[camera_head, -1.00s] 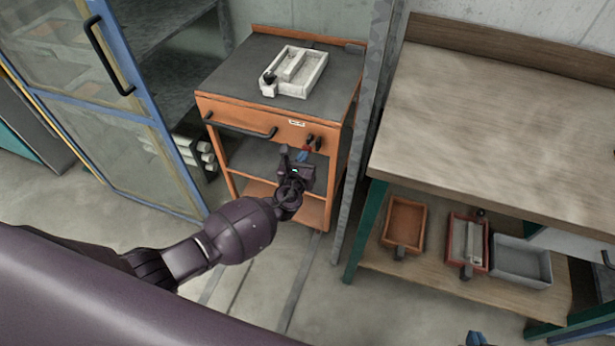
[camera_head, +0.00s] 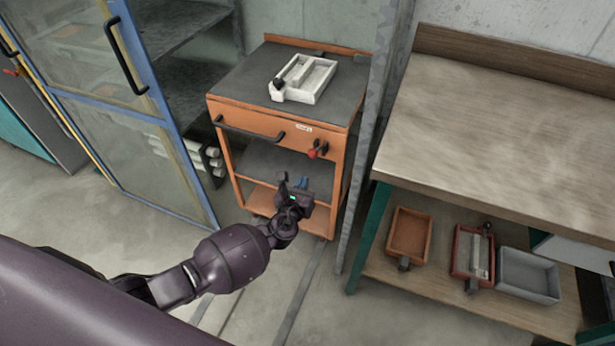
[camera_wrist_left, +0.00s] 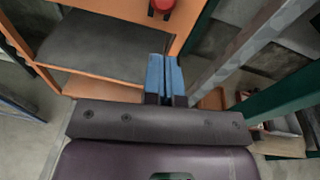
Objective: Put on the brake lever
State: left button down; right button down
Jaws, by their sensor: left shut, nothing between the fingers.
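An orange cart (camera_head: 262,122) with a dark top stands in the middle of the head view. A small red and black fitting (camera_head: 313,153), which looks like the brake lever, sits on its front, right of the black handle. The red part (camera_wrist_left: 162,5) shows at the top edge of the left wrist view. My left gripper (camera_head: 302,184) is below and in front of this fitting, apart from it. Its blue fingers (camera_wrist_left: 165,76) are shut together with nothing between them. My right gripper is in neither current view.
A white tray (camera_head: 322,90) lies on the cart. A grey metal post (camera_head: 372,130) stands close to the cart's right side. A wooden workbench (camera_head: 500,120) is at the right, with bins on its lower shelf. A glass-doored cabinet (camera_head: 125,130) stands left.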

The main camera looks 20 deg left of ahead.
pick_arm(q)
jog(key=s, duration=0.6)
jog(key=shift+s+r+p, duration=0.2)
jog(key=shift+r+p, duration=0.05)
jog(key=shift+p, duration=0.1)
jog(key=shift+d, duration=0.15)
jog(key=s+a+n+g, duration=0.2)
jog(key=s+a+n, duration=0.1)
jog(key=s+n, duration=0.9)
jog(key=s+a+n+g, duration=0.3)
jog(key=s+n, duration=0.9)
jog(key=n, duration=0.9)
jog(key=shift+a+n+g+h, duration=0.3)
jog(key=shift+a+n+h, duration=0.1)
jog(key=shift+a, duration=0.05)
